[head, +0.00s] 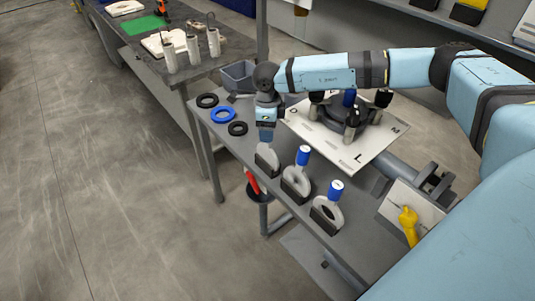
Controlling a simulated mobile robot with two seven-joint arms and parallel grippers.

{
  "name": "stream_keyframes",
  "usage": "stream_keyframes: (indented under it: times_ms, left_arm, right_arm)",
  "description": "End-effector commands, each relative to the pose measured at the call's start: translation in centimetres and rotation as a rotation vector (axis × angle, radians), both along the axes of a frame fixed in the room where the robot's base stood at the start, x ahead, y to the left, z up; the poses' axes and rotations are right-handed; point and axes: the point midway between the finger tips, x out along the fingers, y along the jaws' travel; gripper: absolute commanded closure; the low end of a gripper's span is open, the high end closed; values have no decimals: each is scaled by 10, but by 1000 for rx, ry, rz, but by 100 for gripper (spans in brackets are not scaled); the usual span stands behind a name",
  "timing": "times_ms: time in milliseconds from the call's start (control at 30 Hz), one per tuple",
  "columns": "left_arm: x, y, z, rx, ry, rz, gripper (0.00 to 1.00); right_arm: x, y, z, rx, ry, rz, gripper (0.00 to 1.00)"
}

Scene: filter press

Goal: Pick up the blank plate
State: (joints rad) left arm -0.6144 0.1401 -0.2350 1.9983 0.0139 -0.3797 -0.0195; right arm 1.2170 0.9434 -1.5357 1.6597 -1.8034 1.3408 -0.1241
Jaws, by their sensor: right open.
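Three grey plates stand upright in black holders in a row along the table's front edge. The far plate (267,156) is directly below my right gripper, and its top is hidden. The middle plate (296,180) and the near plate (327,213) have blue-capped handles, and both show a ring shape with an opening. I cannot tell for sure which is the blank plate; the far one is partly covered. My right gripper (267,136) points down, open, over the far plate's top. I cannot tell whether its fingers touch it. My left gripper is not in view.
Black and blue rings (223,115) lie at the table's far left. A white board (355,159) with letters carries a dark round fixture (345,117) behind the plates. A yellow tool (408,222) lies at right. Another bench (180,75) is beyond; open floor is at left.

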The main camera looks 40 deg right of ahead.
Motion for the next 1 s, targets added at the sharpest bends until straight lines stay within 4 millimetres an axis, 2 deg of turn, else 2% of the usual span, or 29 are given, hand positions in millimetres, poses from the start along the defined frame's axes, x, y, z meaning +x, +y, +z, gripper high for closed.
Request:
stream_keyframes:
  times_ms: [67,267,367,567,867,1000]
  left_arm:
    - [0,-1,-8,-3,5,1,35]
    - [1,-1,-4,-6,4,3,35]
    - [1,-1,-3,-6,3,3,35]
    - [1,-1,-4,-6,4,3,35]
    - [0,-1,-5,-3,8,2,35]
    - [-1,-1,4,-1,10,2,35]
  right_arm:
    - [0,0,-11,-1,-1,0,35]
    - [0,0,-10,0,-1,0,35]
    - [0,0,-10,0,-1,0,54]
    - [0,0,-10,-1,-1,0,100]
    - [0,0,-7,0,-1,0,100]
    - [1,0,10,1,-2,-1,100]
